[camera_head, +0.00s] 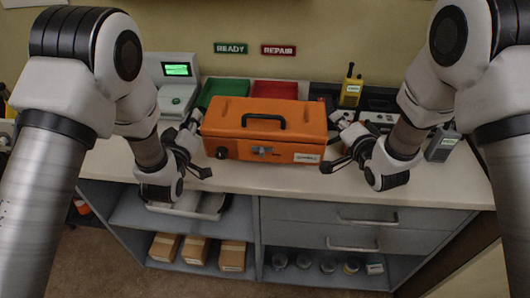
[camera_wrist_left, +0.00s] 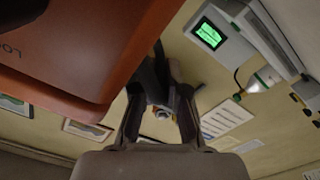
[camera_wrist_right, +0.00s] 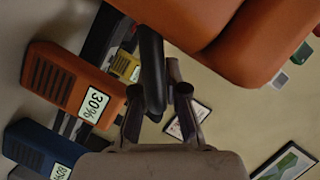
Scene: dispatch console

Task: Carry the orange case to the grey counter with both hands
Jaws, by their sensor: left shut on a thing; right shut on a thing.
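The orange case (camera_head: 265,130) has a black top handle and a grey front latch. It looks level, at the counter (camera_head: 440,185) with its pale top and grey cabinet front; I cannot tell whether its underside touches the top. My left gripper (camera_head: 196,152) is at the case's left end, shut on a dark part there, probably a side handle. The case (camera_wrist_left: 80,50) fills the upper left of the left wrist view. My right gripper (camera_head: 338,150) is at the right end, shut on a black bar (camera_wrist_right: 151,70) beside the case (camera_wrist_right: 255,45).
A green tray (camera_head: 222,87) and a red tray (camera_head: 275,90) are behind the case. A device with a green screen (camera_head: 178,70) stands back left. A yellow radio (camera_head: 351,92) and a grey handset (camera_head: 442,146) are at right. Cardboard boxes (camera_head: 197,249) sit on a lower shelf.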

